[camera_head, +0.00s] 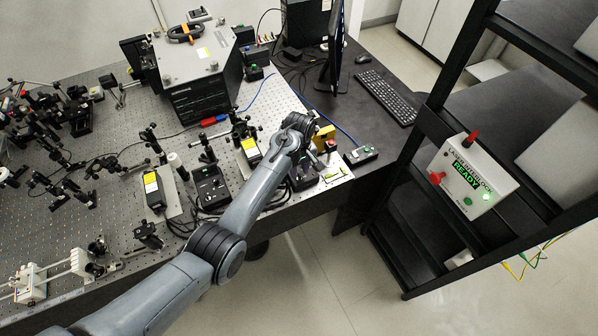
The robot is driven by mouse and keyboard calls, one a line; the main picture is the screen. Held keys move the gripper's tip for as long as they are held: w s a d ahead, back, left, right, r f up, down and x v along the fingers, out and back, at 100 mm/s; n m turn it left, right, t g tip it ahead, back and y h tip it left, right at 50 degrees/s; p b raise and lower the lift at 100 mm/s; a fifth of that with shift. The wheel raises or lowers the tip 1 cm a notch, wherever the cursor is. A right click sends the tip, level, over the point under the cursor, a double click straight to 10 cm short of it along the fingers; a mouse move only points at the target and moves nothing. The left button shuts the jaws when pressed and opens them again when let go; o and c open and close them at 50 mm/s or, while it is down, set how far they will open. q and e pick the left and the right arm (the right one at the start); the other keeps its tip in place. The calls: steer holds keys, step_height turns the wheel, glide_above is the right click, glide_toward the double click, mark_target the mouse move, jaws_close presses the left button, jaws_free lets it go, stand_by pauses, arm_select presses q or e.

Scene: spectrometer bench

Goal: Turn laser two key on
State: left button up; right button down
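My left gripper (322,162) is at the right front corner of the optical bench, over a dark control box (302,183) that it and my arm partly hide. Its fingers are small and dark here, so I cannot tell whether they are open or shut, or touching anything. Another black control box (210,187) with a green light stands to the left on the bench. Laser modules with yellow labels stand beside these boxes, one at left (153,189) and one nearer the gripper (251,151). I cannot make out a key or which box is laser two's. My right gripper is out of view.
A yellow block (324,134) and a small box with buttons (361,155) are close to the gripper. The perforated bench (110,215) holds many optical mounts. A white interlock box (472,177) reading READY is on the black rack at right. Open floor lies in front.

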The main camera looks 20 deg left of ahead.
arm_select(q)
steer(key=shift+f, duration=1.05)
steer(key=shift+c, duration=0.3)
jaws_close()
